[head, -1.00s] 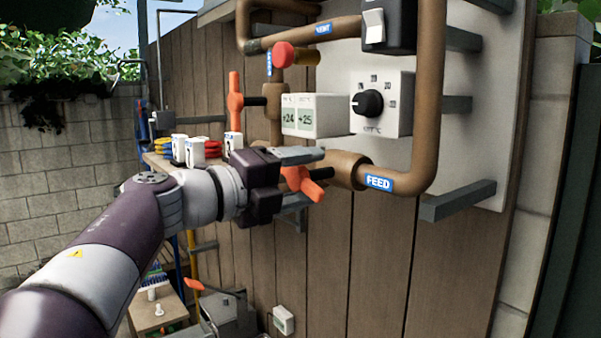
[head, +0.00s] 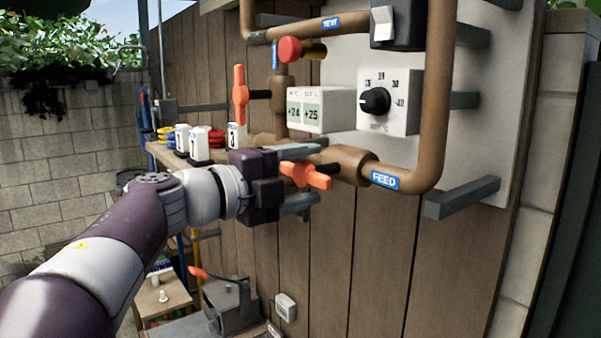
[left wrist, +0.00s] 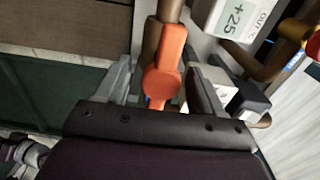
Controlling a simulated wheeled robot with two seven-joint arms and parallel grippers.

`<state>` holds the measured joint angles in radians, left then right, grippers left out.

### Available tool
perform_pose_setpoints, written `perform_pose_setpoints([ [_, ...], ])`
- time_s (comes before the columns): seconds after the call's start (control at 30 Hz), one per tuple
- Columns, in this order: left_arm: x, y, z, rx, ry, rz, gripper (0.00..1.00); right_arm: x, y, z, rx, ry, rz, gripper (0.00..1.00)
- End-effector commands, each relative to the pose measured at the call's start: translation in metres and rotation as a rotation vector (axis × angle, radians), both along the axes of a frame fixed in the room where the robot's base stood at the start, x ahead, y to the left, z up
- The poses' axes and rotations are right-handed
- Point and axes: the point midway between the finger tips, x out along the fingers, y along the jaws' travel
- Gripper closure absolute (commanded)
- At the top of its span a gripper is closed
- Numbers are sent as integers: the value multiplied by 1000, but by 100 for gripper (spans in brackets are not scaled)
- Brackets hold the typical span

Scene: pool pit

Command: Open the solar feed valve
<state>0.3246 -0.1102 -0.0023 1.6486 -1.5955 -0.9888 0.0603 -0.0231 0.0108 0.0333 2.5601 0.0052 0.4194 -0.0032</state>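The orange lever handle (head: 314,178) of the feed valve sits on a black stem at the brown pipe by the blue FEED label (head: 384,180). It points toward the lower right in the head view. My left gripper (head: 304,176) is open, with one finger above and one below the handle. In the left wrist view the orange handle (left wrist: 164,72) stands between the two spread fingers, with visible gaps on both sides. Part of the handle's near end is hidden behind the gripper body there.
A second orange handle (head: 239,95) stands upright on another pipe. A red knob (head: 289,49), a two-part display (head: 306,109) and a black dial (head: 375,101) are above. A grey bracket (head: 462,197) juts out at right. A shelf (head: 165,154) holds white containers.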

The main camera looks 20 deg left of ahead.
Motion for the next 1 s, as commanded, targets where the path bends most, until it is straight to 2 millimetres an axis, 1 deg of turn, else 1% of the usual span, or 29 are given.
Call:
perform_pose_setpoints([
  [0.27,-1,1,0,1,-2,1,33,0,0,-1,0,0,0,100],
  [0.37,-8,7,-2,1,-4,4,33,0,0,-7,0,0,0,100],
  [0.47,-24,20,-4,2,-5,6,33,0,0,-19,0,0,0,100],
  [0.6,-53,44,-6,3,-5,10,33,0,0,-37,0,0,0,100],
  [0.73,-78,62,-5,3,-3,8,33,0,0,-49,0,0,0,100],
  [0.8,-88,70,-3,2,-3,7,33,0,0,-52,0,0,0,100],
  [0.9,-97,75,-2,2,-1,3,33,0,0,-54,0,0,0,100],
  [1.0,-100,77,0,2,0,0,33,0,0,-54,0,0,0,100],
])
